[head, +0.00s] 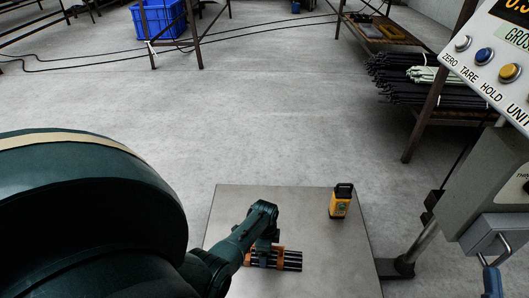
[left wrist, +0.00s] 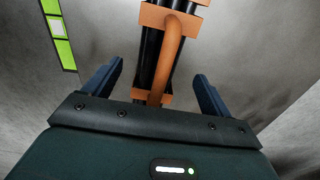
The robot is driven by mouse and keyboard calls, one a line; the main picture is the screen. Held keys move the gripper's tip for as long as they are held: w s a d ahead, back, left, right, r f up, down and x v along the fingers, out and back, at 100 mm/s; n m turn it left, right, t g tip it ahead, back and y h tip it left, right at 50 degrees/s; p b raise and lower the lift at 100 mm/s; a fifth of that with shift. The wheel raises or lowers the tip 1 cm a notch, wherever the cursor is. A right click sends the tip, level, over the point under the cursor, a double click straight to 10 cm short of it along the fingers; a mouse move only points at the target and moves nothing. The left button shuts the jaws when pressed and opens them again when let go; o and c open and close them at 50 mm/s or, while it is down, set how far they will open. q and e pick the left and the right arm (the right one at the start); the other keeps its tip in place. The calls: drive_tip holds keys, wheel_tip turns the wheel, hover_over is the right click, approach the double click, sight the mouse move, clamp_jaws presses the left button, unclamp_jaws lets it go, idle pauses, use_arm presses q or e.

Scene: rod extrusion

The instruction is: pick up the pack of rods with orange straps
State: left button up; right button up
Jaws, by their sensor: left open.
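The pack of dark rods (head: 292,263) with orange straps lies on the grey metal platform (head: 235,205) in the head view. My left gripper (head: 268,250) is right over the pack and hides part of it. In the left wrist view the rods (left wrist: 152,55) run up between my open fingers (left wrist: 159,70), with a finger on each side and a gap to both. An orange handle (left wrist: 171,55) joins two orange straps along the pack. Whether the fingers touch the pack cannot be told. My right gripper is not in view.
A yellow and black device (head: 341,203) stands on the platform to the right of the pack. A scale display (head: 495,65) on a post is at the right. A rack with dark rod bundles (head: 405,78) and a blue crate (head: 158,19) stand behind. The floor between is clear apart from cables.

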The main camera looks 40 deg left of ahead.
use_arm(q)
wheel_tip(320, 180, down, 4)
drive_tip(key=shift+s+r+b, duration=0.1)
drive_tip(key=shift+b, duration=1.15)
drive_tip(key=shift+f, duration=0.2)
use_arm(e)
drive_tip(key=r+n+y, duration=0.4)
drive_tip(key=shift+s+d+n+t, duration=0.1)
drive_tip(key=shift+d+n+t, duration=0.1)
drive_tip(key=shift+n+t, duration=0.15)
use_arm(q)
drive_tip(key=shift+c, duration=0.4)
